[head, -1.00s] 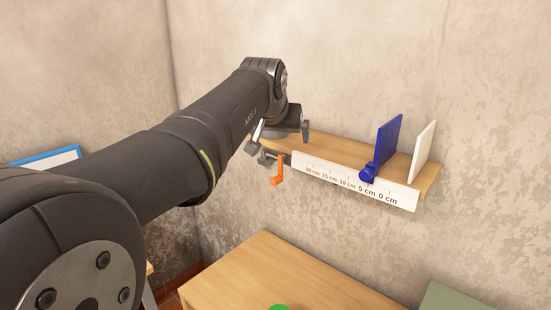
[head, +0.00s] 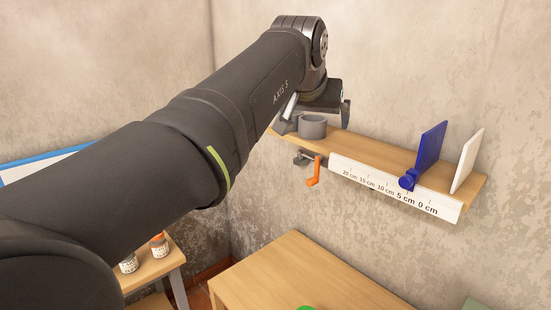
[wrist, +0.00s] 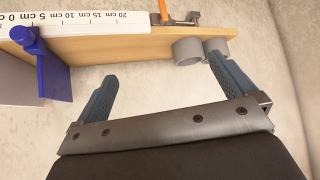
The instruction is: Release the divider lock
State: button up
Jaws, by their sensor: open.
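A blue divider (head: 431,146) stands upright on a wooden wall shelf (head: 388,153), with a blue knob (head: 407,180) at its front near the 5 cm mark. The divider (wrist: 52,72) and knob (wrist: 22,36) also show at the left of the wrist view. An orange handle (head: 315,172) hangs at the shelf's left end, by a grey metal bracket (head: 302,160); its stem (wrist: 163,12) shows in the wrist view. My gripper (wrist: 162,67) is open and empty, beside the shelf's edge in the wrist view. In the head view my gripper (head: 318,110) is above the shelf's left end, partly hidden.
A white scale strip (head: 385,183) runs along the shelf front. A white upright plate (head: 467,160) stands right of the divider. Grey rings (wrist: 188,50) are at the shelf's end, close to my right finger in the wrist view. A wooden table (head: 300,275) stands below.

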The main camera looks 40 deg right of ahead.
jog(key=shift+v, duration=0.8)
